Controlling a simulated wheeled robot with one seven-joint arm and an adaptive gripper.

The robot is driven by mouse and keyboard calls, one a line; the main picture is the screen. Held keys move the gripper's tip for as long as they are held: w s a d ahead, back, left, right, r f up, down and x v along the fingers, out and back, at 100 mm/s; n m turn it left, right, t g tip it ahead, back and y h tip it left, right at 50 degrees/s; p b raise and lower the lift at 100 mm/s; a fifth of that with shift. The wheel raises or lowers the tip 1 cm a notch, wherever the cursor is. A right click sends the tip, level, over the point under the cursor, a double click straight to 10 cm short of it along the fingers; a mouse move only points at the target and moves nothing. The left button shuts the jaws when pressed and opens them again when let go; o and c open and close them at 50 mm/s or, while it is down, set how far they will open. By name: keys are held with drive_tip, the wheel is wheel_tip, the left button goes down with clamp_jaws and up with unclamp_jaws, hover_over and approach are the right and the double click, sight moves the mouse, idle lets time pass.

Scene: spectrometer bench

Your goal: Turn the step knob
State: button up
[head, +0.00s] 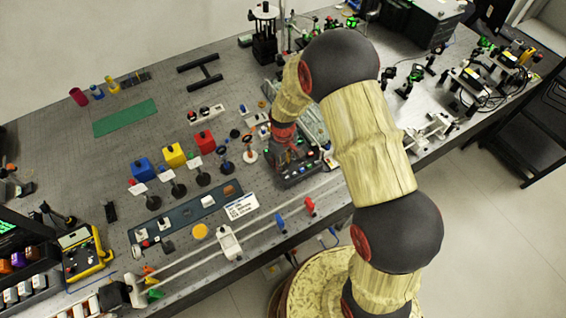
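My arm reaches in from the lower right, over the bench (330,80). My gripper (289,152) points down at a dark instrument box (302,178) near the bench's front edge. The box's top carries small red and light parts. The gripper covers much of it. I cannot pick out the step knob for sure; it may be hidden behind the gripper or too small to tell. The fingertips blend into the box, so I cannot tell whether they are open, shut or touching anything.
Red (204,142), yellow (173,155) and blue (143,169) blocks stand farther left. A green mat (125,117) lies behind.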

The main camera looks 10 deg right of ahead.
drive_tip(key=shift+f, duration=0.1)
drive_tip(key=shift+c, duration=1.1)
clamp_jaws()
